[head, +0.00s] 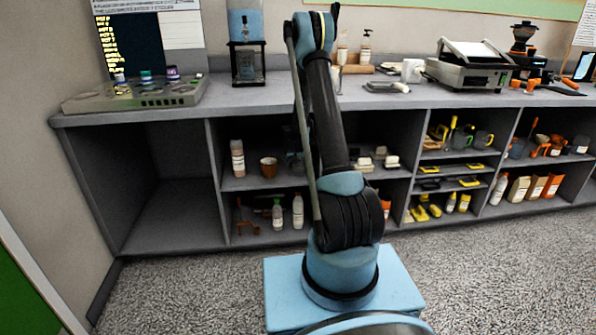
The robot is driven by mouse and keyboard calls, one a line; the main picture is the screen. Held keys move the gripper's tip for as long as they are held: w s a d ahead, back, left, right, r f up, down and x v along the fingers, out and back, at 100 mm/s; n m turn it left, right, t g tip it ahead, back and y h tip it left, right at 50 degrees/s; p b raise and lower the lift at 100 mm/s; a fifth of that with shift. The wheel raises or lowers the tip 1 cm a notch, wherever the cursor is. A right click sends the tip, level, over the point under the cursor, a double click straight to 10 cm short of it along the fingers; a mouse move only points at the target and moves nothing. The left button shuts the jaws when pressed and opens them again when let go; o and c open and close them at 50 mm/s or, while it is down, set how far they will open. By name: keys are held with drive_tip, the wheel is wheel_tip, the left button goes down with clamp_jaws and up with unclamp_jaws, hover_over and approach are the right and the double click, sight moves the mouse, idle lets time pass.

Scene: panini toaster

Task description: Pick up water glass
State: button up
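I cannot clearly pick out a water glass. A small dark, see-through-looking item (295,161) stands on the middle shelf, right of a brown cup, partly hidden by my arm; I cannot tell if it is a glass. Several mugs, one of them greyish (460,139), stand on a shelf farther right. My arm rises from its blue base in front of the counter, its upper joint level with the wall above the countertop. My gripper does not show, so its state is hidden.
The long grey counter (300,97) carries a blue-topped dispenser (248,62), a panini toaster (470,70), a coffee grinder (522,40) and a perforated tray (140,94). Shelves below hold bottles and a brown cup (268,167). The left bay (150,190) is empty. The carpet is clear.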

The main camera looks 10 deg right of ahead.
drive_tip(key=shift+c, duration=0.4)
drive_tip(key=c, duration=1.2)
